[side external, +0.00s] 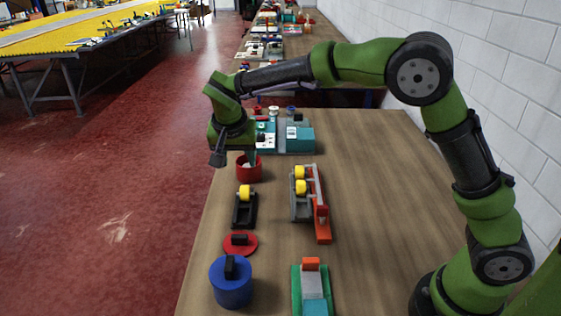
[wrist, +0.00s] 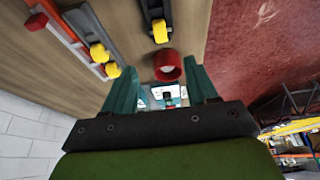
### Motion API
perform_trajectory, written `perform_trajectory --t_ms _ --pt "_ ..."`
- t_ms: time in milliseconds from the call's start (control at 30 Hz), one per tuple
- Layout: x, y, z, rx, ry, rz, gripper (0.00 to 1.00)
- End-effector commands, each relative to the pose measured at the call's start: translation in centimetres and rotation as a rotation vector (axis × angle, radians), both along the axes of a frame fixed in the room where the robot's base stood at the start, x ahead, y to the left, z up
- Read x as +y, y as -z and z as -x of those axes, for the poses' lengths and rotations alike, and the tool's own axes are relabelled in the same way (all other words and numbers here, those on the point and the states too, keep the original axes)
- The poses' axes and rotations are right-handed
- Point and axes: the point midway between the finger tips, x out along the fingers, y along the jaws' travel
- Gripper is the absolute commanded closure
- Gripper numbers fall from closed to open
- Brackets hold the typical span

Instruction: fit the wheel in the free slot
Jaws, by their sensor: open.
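A yellow wheel (side external: 245,191) sits in a dark grey holder (side external: 244,212); the wheel also shows in the wrist view (wrist: 160,31). To its right, two more yellow wheels (side external: 299,172) (side external: 300,187) sit in a grey bracket beside an orange-red bar (side external: 322,228). They show at upper left in the wrist view (wrist: 99,53) (wrist: 113,70). I cannot make out a free slot clearly. My gripper (side external: 250,156) is open, above or just behind a red round cup (side external: 249,173), apart from the wheels. Its teal fingers (wrist: 164,76) hold nothing visible.
A red disc (side external: 240,243) and a blue cylinder (side external: 231,286), each with a dark knob, stand at the front left. A green tray (side external: 297,290) with blocks is at the front. Teal boxes (side external: 299,139) stand behind. The table's right side is clear.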

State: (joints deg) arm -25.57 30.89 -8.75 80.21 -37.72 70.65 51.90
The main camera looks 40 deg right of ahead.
Motion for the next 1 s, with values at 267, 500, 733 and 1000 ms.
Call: perform_trajectory --t_ms 267,500,733,1000 --pt "-1.8 5.9 -1.6 0.007 0.000 0.000 0.43" --pt "-2.6 8.7 -2.5 0.002 -0.001 -0.002 0.43" --pt "-3.5 10.4 -3.4 0.003 0.000 -0.002 0.43" --pt "-4.6 13.3 -4.6 0.002 -0.002 -0.002 0.43"
